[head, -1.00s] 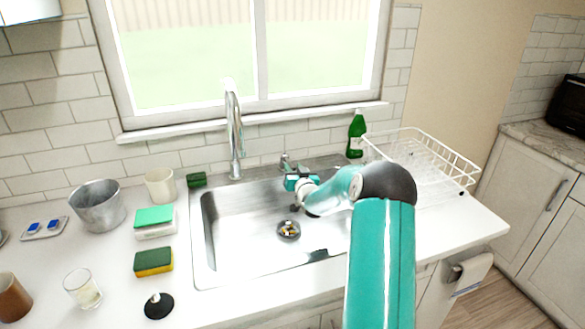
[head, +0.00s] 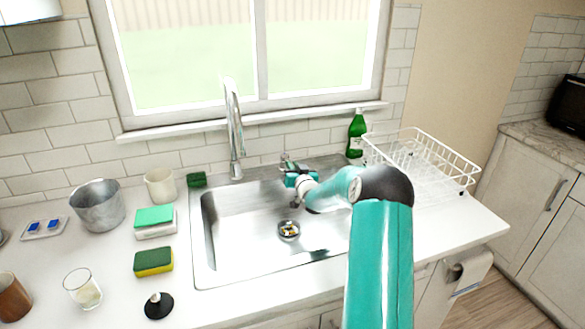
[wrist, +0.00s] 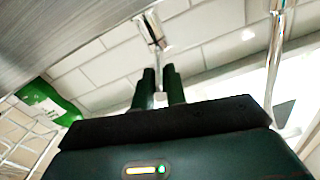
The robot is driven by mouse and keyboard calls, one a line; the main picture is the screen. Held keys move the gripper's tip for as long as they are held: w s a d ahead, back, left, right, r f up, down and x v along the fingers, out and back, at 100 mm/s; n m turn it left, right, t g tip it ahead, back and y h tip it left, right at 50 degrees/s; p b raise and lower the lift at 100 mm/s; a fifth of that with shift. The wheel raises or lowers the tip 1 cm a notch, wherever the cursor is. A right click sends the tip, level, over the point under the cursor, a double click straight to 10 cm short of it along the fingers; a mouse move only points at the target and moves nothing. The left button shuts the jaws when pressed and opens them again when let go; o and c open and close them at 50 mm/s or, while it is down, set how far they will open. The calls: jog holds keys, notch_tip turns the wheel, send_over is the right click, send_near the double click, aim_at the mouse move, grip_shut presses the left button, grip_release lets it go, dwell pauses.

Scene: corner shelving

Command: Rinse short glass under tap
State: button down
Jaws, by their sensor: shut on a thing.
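The short glass (head: 82,288) stands upright on the counter at the front left in the head view, well away from my gripper. The tall chrome tap (head: 234,130) rises behind the sink; no water stream shows. My gripper (head: 290,166) is at the back of the sink, right of the spout, at the small chrome tap handle (head: 287,158). In the wrist view my gripper's dark fingers (wrist: 160,72) are close together, shut on the handle (wrist: 153,30). The exact contact is hard to see. The spout also shows in the wrist view (wrist: 278,50).
The steel sink (head: 225,265) holds only a drain strainer (head: 289,229). A green bottle (head: 356,135) and a white dish rack (head: 430,160) stand right. Sponges (head: 153,262), a black plug (head: 158,306), a beige cup (head: 160,185), a metal pot (head: 98,206) and a brown cup (head: 12,296) stand left.

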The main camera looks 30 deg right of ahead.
jog(key=shift+s+d+r+n+t+y, duration=0.15)
jog(key=shift+d+n+y, duration=0.35)
jog(key=shift+y, duration=0.3)
jog(key=shift+w+d+f+n+t+y, duration=0.15)
jog(key=shift+d+n+y, duration=0.3)
jog(key=shift+y, duration=0.35)
jog(key=shift+a+r, duration=0.1)
jog(key=c, duration=1.4)
grip_release()
jog(key=shift+s, duration=0.1)
jog(key=shift+c, duration=0.2)
jog(key=shift+s, duration=0.1)
jog(key=s+a, duration=0.1)
jog(key=s, duration=1.2)
jog(key=shift+s, duration=0.3)
jog(key=shift+a, duration=0.15)
